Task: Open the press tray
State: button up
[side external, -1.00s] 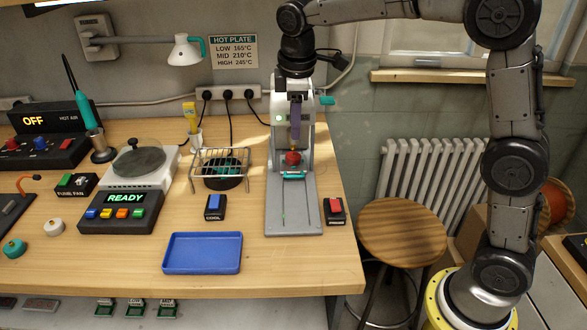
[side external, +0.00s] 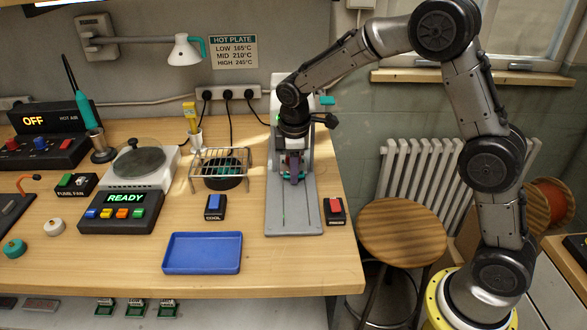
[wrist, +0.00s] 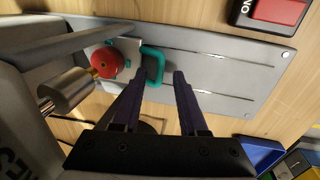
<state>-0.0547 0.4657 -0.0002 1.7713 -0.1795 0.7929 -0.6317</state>
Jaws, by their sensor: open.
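The press (side external: 279,100) stands at the right of the bench, with its grey base plate (side external: 293,220) reaching toward the front edge. In the wrist view the press tray (wrist: 98,50) sits under the press with a red round part (wrist: 107,63) on it. Its teal loop handle (wrist: 158,66) points out along the slotted base plate. My gripper (wrist: 158,82) is open and empty. Its two dark fingers point toward the handle, with the tips close to it; I cannot tell whether they touch it. In the side view my gripper (side external: 292,172) hides most of the tray.
A red push button (side external: 335,206) stands right of the base plate and a blue one (side external: 215,203) left of it. A wire rack (side external: 222,158) is close on the left. A blue tray (side external: 202,253) lies at the front. A metal cylinder (wrist: 63,92) is beside the red part.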

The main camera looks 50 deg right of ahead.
jog(key=shift+f, duration=0.25)
grip_shut()
jog(key=shift+r, duration=0.1)
dwell(1.2)
